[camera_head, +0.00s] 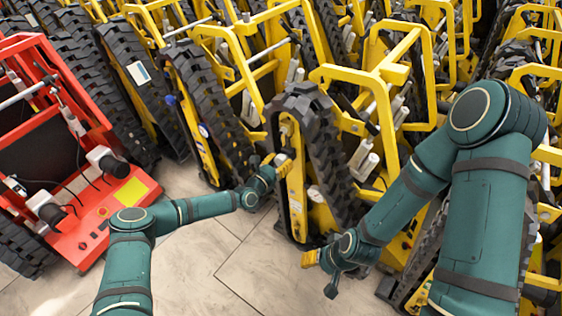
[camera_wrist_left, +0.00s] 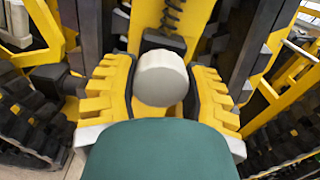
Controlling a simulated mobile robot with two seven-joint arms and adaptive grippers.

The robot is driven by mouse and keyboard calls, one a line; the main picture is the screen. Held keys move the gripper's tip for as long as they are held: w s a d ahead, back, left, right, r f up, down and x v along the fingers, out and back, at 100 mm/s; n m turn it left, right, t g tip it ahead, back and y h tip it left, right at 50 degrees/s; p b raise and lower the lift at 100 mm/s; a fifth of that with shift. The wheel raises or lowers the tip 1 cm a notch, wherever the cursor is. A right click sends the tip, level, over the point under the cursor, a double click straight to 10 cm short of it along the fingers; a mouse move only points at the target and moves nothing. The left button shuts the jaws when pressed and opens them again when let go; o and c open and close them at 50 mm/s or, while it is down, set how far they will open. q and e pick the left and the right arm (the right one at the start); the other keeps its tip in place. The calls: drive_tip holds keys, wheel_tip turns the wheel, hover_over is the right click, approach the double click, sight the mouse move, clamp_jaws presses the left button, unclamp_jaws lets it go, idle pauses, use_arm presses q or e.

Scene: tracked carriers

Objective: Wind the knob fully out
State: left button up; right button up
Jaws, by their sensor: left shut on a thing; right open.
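The knob (camera_wrist_left: 161,78) is a round whitish-grey cap seen end-on in the left wrist view, in front of a dark block on a yellow frame. My left gripper (camera_wrist_left: 158,88) has one yellow ribbed finger on each side of it and is shut on it. In the head view my left gripper (camera_head: 279,162) is at the front of a yellow tracked carrier (camera_head: 294,190); the knob cannot be made out there. My right gripper (camera_head: 312,259) is low in front of the same carrier, apart from the knob, open and seemingly empty.
A red tracked machine (camera_head: 85,233) with a yellow panel stands at the left. Several yellow carriers with black tracks (camera_head: 205,105) are packed closely behind and to the right. The tiled floor (camera_head: 215,255) between the red machine and the carriers is clear.

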use_arm(q)
drive_tip(key=n, duration=0.5)
drive_tip(key=shift+s+f, duration=0.1)
drive_tip(key=shift+f, duration=0.1)
drive_tip(key=shift+r+n, duration=0.1)
drive_tip(key=shift+n, duration=1.1)
drive_tip(key=shift+d+n, duration=0.1)
drive_tip(key=shift+n, duration=0.2)
drive_tip(key=o, duration=1.2)
drive_tip(key=shift+r, duration=0.1)
drive_tip(key=shift+s+a, duration=0.15)
drive_tip(key=shift+a, duration=0.1)
drive_tip(key=v, duration=1.1)
drive_tip(key=shift+s, duration=0.3)
